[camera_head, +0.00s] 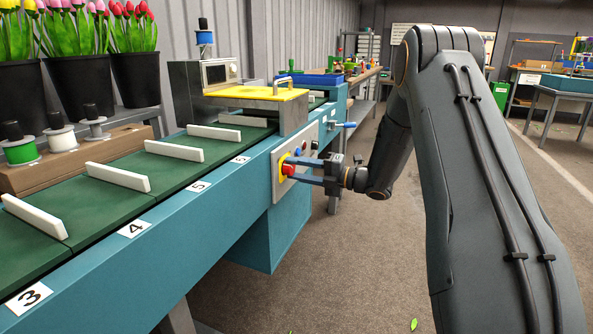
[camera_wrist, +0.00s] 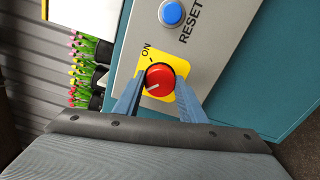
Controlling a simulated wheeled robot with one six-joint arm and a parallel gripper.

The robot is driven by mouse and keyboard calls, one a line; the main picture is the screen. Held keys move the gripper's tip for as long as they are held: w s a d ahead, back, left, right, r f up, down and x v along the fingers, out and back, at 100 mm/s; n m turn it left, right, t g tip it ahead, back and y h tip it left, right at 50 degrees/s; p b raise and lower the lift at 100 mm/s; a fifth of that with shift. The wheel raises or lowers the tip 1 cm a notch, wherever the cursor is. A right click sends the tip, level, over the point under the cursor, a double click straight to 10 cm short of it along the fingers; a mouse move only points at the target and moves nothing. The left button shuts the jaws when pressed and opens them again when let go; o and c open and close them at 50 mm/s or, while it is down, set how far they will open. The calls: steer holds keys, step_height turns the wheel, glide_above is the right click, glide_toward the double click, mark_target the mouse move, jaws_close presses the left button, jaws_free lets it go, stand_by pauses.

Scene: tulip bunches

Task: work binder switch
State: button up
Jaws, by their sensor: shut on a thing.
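The binder switch is a red rotary knob (camera_wrist: 160,79) on a yellow plate (camera_wrist: 184,64) with "ON" printed at its upper left. A pale mark shows on the knob's lower left. In the head view the red knob (camera_head: 288,169) sits on the control panel on the side of the teal binder. My gripper (camera_wrist: 160,92) has its two blue fingers on either side of the knob and is shut on it. It also shows in the head view (camera_head: 297,167), reaching the panel from the right. The fingers hide part of the yellow plate.
A blue button (camera_wrist: 171,13) marked RESET is beside the knob on the grey panel. A blue-handled lever (camera_head: 343,125) sticks out farther along. The green conveyor (camera_head: 115,200) with white dividers runs left, with spools and potted tulips behind. Open floor lies right of the binder.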

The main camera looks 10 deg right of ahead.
stand_by(0.3)
steer(key=o, duration=1)
steer(key=shift+o, duration=0.2)
steer(key=p+v, duration=0.1)
steer(key=v, duration=0.7)
steer(key=shift+a, duration=0.1)
